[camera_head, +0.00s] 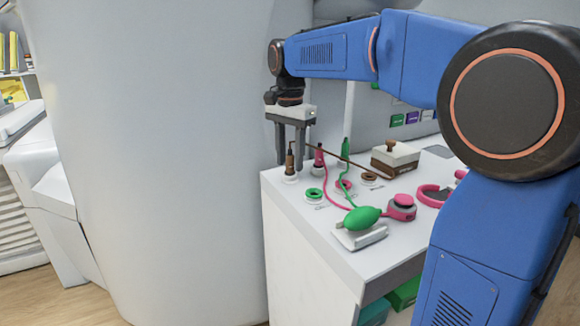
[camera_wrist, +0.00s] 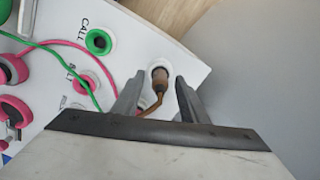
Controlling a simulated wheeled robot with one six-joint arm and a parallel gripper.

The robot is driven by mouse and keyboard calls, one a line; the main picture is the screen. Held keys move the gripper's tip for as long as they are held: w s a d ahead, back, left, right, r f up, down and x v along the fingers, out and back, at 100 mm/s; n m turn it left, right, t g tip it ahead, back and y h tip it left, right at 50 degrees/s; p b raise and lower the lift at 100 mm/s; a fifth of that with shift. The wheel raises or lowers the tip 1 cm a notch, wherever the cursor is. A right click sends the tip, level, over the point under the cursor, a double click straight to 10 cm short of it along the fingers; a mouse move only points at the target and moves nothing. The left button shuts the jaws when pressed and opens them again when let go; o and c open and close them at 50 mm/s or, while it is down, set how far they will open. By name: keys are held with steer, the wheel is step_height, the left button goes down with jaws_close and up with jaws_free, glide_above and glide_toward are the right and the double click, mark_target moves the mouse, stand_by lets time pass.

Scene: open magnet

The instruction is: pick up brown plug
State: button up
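The brown plug (camera_head: 290,160) stands upright at the back left of the white cabinet top, in a white round holder. In the wrist view the brown plug (camera_wrist: 159,82) shows between the fingers, near their tips, with its brown cord running back toward the gripper. My gripper (camera_head: 290,162) points down over it, and it also shows in the wrist view (camera_wrist: 158,88). The fingers are apart, with a gap visible on both sides of the plug.
A pink plug (camera_head: 319,156) and a green plug (camera_head: 345,149) stand to the right of the brown one. A green socket (camera_wrist: 98,42), a green bulb (camera_head: 362,219) and pink parts (camera_head: 402,206) share the top. A large white column (camera_head: 150,150) stands close on the left.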

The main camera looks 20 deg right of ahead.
steer(key=shift+c, duration=0.6)
jaws_close()
